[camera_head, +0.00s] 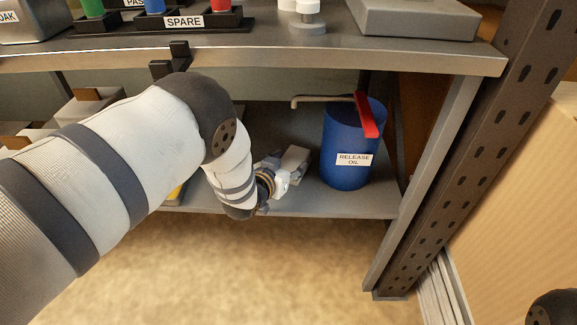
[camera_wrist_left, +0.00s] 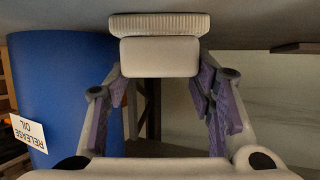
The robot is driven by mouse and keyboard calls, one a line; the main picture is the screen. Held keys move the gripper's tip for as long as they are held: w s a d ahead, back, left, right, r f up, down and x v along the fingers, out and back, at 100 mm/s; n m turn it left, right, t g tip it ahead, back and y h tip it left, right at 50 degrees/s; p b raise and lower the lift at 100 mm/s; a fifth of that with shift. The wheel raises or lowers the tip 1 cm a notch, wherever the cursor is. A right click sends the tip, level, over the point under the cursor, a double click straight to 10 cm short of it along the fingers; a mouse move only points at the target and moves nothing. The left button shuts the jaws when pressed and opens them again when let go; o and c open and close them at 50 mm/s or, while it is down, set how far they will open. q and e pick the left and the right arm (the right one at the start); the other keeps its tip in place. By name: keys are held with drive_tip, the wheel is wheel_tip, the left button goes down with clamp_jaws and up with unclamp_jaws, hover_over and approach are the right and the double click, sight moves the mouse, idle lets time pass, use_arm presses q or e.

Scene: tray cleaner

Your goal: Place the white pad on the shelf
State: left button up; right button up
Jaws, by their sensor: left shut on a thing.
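The white pad (camera_head: 295,159) is held between the fingers of my left gripper (camera_head: 280,172), over the lower shelf (camera_head: 375,203) and just left of the blue drum. The left wrist view, which is upside down, shows the pad (camera_wrist_left: 160,57) as a pale block with a ribbed layer on its shelf side. The fingers of the left gripper (camera_wrist_left: 161,75) close on its two ends. The ribbed layer is close to the grey shelf surface; I cannot tell whether it touches. My left forearm hides part of the lower shelf.
The blue release oil drum (camera_head: 345,145) with a red handle stands right of the gripper. The upper shelf edge (camera_head: 380,62) runs overhead, with a spare rack (camera_head: 185,22) on it. A dark post (camera_head: 470,160) stands at right. Boxes (camera_head: 88,108) sit at left.

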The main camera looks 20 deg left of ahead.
use_arm(q)
drive_tip(key=shift+r, duration=0.15)
drive_tip(key=o, duration=1.2)
drive_tip(key=shift+f, duration=0.2)
